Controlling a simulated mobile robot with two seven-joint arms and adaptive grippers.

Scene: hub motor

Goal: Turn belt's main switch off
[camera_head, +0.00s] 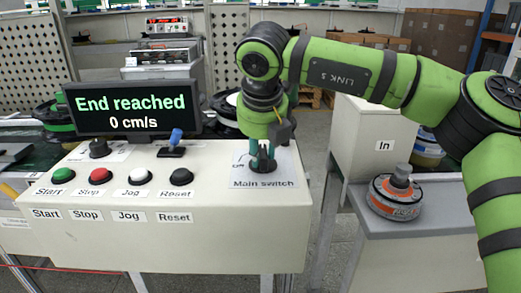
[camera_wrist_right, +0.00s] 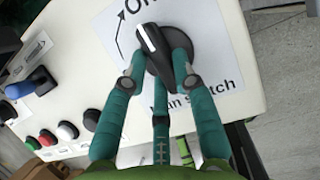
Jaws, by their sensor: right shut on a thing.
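The main switch (camera_wrist_right: 150,40) is a black rotary knob with a white stripe on a white label plate (camera_head: 263,184) reading "Main switch". It sits at the right end of the control panel. My right gripper (camera_head: 262,158) reaches down onto it with its teal fingers, and in the right wrist view the fingers (camera_wrist_right: 158,70) are closed around the knob. The knob's striped end points up and slightly left in that view, near the partly visible "On" mark (camera_wrist_right: 135,8). The fingers hide part of the knob in the head view. My left gripper is not in view.
The panel carries green (camera_head: 63,176), red (camera_head: 98,176), white (camera_head: 138,175) and black (camera_head: 181,177) buttons, and a blue-tipped lever (camera_head: 175,137). The display (camera_head: 134,109) reads "End reached, 0 cm/s".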

